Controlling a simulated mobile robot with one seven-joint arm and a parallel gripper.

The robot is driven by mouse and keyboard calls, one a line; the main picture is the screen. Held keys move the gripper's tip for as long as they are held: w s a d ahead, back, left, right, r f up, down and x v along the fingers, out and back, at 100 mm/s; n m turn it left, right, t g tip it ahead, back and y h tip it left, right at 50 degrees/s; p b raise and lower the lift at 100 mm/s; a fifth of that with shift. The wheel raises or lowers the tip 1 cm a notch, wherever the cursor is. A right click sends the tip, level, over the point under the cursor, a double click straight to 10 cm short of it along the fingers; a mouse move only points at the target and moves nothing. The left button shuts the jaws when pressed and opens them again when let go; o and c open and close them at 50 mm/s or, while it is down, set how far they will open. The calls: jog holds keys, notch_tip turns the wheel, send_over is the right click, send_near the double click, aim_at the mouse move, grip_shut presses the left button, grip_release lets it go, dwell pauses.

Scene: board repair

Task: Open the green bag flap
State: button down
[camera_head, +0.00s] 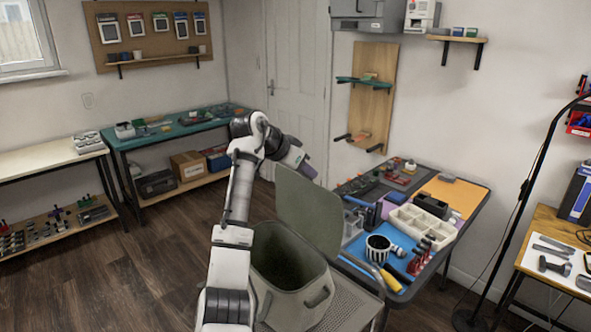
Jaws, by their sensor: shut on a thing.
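The green bag (290,290) stands upright on a grey mesh seat, and its dark inside shows from above. Its flap (309,212) stands up, nearly vertical, at the back right of the opening. My gripper (303,168) is at the flap's top edge, beyond the bag, and is shut on the flap. The fingertips are mostly hidden by the flap and the arm. My arm passes along the bag's left side and hides part of it.
A workbench (459,224) with a white tray, a striped mug (378,248) and tools stands close to the right of the bag. The mesh seat (352,299) extends right of the bag. The wooden floor at left is clear.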

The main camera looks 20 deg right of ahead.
jog(key=shift+d+r, duration=0.1)
jog(key=shift+d, duration=0.2)
jog(key=c, duration=0.8)
grip_release()
jog(key=shift+c, duration=0.2)
jog(key=shift+a, duration=0.1)
jog(key=b+v, duration=0.4)
jog(key=v, duration=0.9)
jog(key=shift+r, duration=0.35)
jog(key=shift+a, duration=0.15)
